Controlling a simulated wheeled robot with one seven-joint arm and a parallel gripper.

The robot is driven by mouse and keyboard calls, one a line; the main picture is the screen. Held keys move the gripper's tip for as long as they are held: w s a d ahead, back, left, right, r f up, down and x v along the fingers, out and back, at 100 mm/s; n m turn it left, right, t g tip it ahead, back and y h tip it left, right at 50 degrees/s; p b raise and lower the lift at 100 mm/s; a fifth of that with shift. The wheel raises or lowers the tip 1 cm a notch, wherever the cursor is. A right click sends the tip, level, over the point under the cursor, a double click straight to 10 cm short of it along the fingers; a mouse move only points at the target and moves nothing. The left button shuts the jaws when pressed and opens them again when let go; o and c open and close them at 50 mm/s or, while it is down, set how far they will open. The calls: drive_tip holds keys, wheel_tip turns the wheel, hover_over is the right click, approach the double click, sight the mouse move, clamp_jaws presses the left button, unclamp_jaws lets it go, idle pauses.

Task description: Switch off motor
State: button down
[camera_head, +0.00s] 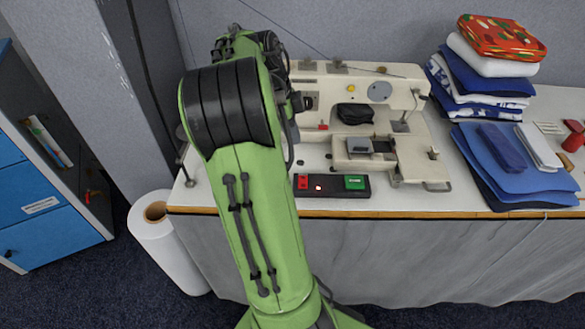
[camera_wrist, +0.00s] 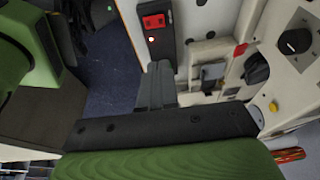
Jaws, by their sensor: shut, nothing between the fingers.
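The motor switch box is a long black box (camera_head: 335,191) at the table's front edge, before the sewing machine (camera_head: 388,85). It has a red button (camera_head: 302,182) at its left end, a small lit light (camera_head: 318,188) beside that, and a green button (camera_head: 355,182) at its right end. In the wrist view the box (camera_wrist: 165,48) shows with its red button (camera_wrist: 154,21) and glowing light (camera_wrist: 151,39). My gripper (camera_wrist: 160,68) is shut and empty, its fingers covering the box's green end in that view. In the head view my green arm hides the gripper.
Folded fabrics (camera_head: 485,75) are stacked right of the machine, with blue cloths (camera_head: 515,180) in front. A white roll (camera_head: 172,245) stands on the floor beside the table, near a blue cabinet (camera_head: 45,225). Bare tabletop (camera_head: 400,200) lies right of the switch box.

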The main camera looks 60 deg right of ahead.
drive_tip(key=b, duration=0.6)
approach(306, 179)
drive_tip(key=x, duration=0.5)
drive_tip(key=shift+s+d+f, duration=0.15)
drive_tip(key=shift+d, duration=0.05)
drive_tip(key=shift+f, duration=0.4)
drive_tip(key=shift+p, duration=0.4)
drive_tip(key=shift+d+y+p, duration=0.15)
drive_tip(key=shift+y+p, duration=0.15)
drive_tip(key=shift+p, duration=0.15)
drive_tip(key=shift+d+f, duration=0.1)
drive_tip(key=shift+f, duration=0.15)
drive_tip(key=shift+a, duration=0.2)
